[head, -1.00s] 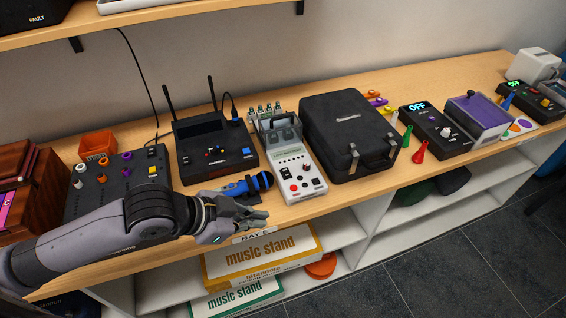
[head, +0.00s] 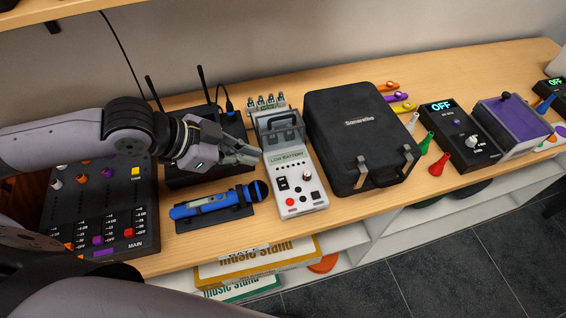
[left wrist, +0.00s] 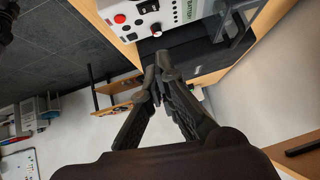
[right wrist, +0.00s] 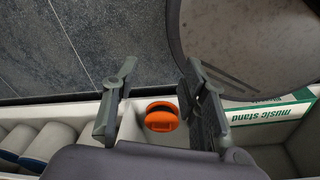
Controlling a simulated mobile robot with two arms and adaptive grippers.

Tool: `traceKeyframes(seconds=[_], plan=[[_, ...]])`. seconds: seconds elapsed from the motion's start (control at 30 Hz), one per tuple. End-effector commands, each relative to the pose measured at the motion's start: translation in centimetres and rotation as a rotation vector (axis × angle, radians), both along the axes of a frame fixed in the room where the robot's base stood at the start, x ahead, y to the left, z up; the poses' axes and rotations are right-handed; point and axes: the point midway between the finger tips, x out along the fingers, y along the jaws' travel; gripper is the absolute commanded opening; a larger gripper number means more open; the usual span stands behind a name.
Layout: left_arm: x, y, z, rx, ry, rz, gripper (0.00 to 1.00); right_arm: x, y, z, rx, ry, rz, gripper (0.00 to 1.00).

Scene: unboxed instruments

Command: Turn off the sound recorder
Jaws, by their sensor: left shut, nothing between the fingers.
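Nothing in view is labelled as a sound recorder. A white device (head: 295,180) with a carry handle stands on the bench, its display reading LOW BATTERY, with a black rocker switch (head: 283,183), a knob and red buttons. A blue handheld unit (head: 213,203) with a small screen and black round head lies in a dark cradle to its left. My left gripper (head: 256,156) is shut and empty, above the bench just left of the white device's display. The left wrist view shows its closed fingertips (left wrist: 162,62) below the white device's panel (left wrist: 150,14). My right gripper (right wrist: 160,75) is open and empty.
A black receiver with antennas (head: 205,172) is partly hidden behind my left arm. A mixer (head: 100,210) stands left, a black case (head: 360,135) right. Farther right is a black box reading OFF (head: 441,106). Music stand boxes (head: 255,262) lie on the shelf below.

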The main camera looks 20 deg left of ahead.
Motion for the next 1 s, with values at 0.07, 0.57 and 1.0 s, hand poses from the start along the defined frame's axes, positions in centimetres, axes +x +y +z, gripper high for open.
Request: traceKeyframes(seconds=[0.07, 0.57, 1.0], plan=[[0.0, 0.0, 0.0, 0.0, 0.0, 0.0, 0.0, -2.0, -0.1, -0.2, -0.002, 0.03, 0.0, 0.4], [1.5, -1.9, -2.1, -0.006, 0.002, 0.0, 0.0, -1.9, 0.0, 0.5, -0.001, 0.026, 0.003, 0.4], [4.7, -5.6, -7.4, -0.002, 0.004, 0.0, 0.0, -2.8, 0.1, 2.1, -0.001, 0.041, 0.003, 0.4]])
